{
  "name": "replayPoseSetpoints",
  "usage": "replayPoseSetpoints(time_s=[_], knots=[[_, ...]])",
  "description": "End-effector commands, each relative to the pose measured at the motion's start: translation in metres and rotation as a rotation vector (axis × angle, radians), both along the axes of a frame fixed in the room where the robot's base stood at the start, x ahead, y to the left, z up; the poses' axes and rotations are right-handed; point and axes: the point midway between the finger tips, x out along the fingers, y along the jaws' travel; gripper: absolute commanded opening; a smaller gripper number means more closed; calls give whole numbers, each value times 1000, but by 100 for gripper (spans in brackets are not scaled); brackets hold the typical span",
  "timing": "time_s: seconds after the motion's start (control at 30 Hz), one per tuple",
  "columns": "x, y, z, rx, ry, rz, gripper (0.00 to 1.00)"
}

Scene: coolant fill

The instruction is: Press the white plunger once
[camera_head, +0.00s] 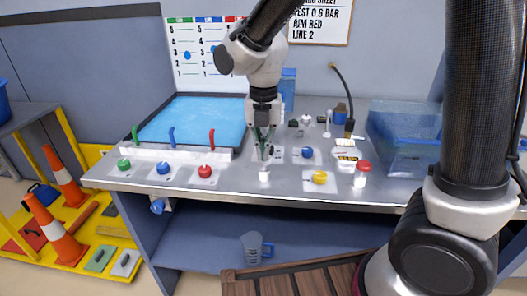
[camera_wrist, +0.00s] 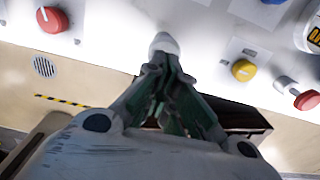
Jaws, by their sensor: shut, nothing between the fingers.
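My gripper (camera_head: 264,154) is shut and empty, pointing down over the front part of the grey workbench. The white plunger (camera_head: 264,175) is a small white upright piece near the bench's front edge, just below my fingertips in the head view. In the wrist view, my gripper's closed green-and-grey fingers (camera_wrist: 165,68) reach toward the rounded white plunger (camera_wrist: 163,43), and the fingertips overlap its near edge. I cannot tell whether they touch it.
A red button (camera_head: 205,171) is left of the plunger. A yellow knob (camera_head: 319,177) and a red-capped white post (camera_head: 362,172) are to its right. A blue knob (camera_head: 307,152) sits behind. Left of it is a blue tray (camera_head: 170,97); a clear blue tank (camera_head: 400,150) stands right.

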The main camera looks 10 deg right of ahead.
Motion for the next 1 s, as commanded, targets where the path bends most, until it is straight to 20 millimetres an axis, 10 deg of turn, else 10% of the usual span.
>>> replayPoseSetpoints(time_s=[1.0], knots=[[-1,0,-41,-1,1,-1,0]])
